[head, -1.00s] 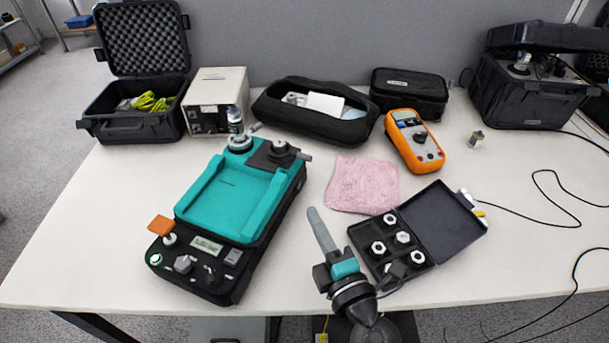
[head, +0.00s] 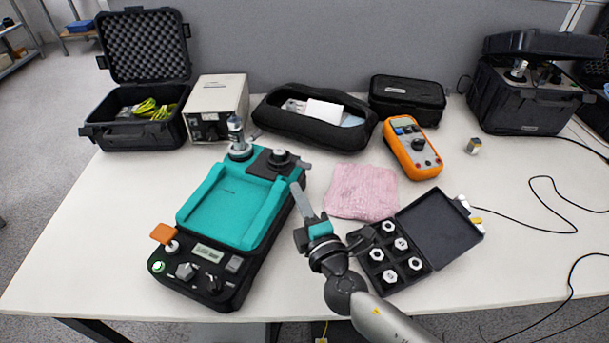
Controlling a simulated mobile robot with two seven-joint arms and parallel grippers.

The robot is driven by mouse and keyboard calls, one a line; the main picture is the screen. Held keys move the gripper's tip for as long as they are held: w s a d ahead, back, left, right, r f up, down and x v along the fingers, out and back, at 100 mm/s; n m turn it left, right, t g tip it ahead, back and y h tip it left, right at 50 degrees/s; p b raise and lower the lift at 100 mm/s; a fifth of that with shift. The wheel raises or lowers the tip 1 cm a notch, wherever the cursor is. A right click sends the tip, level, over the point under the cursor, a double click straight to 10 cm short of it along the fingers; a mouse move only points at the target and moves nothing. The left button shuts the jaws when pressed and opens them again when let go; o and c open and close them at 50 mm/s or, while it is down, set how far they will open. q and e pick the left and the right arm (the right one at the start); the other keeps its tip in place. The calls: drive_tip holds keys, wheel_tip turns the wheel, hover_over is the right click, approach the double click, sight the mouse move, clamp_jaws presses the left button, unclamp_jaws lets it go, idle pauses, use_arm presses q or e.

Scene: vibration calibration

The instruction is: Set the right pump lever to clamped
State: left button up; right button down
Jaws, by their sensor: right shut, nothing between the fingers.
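The teal and black calibration device (head: 232,205) lies on the table left of centre. At its top right is a round black knob (head: 279,157) with a short grey lever (head: 302,164) pointing right, which looks like the right pump lever. A second round fitting with a clear-topped cylinder (head: 237,138) stands to its left. My right gripper (head: 298,186) is shut and empty, its fingers pointing up the picture at the device's right edge, just below the grey lever. I cannot tell whether it touches the device. My left gripper is not in view.
An orange flag-shaped handle (head: 164,233) is at the device's lower left. A pink cloth (head: 362,191) and an open case of hex nuts (head: 440,235) lie to the right. An orange multimeter (head: 413,148) and a black pouch (head: 314,112) are behind.

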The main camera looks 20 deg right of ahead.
sight(299, 166)
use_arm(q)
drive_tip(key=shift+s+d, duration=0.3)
use_arm(e)
drive_tip(key=shift+w+d, duration=0.45)
drive_tip(key=shift+w, duration=0.25)
drive_tip(key=shift+w+d, duration=0.4)
drive_tip(key=shift+w, duration=0.3)
drive_tip(key=shift+w+d, duration=0.45)
drive_tip(key=shift+w, duration=0.25)
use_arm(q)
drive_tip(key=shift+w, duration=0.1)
use_arm(e)
drive_tip(key=shift+w+d+n+y+b, duration=0.1)
drive_tip(key=shift+d+n+y+b, duration=0.1)
drive_tip(key=shift+n+y+b, duration=0.15)
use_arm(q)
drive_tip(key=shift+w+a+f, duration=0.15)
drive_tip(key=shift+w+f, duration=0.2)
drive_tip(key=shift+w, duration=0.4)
use_arm(e)
drive_tip(key=shift+y, duration=0.25)
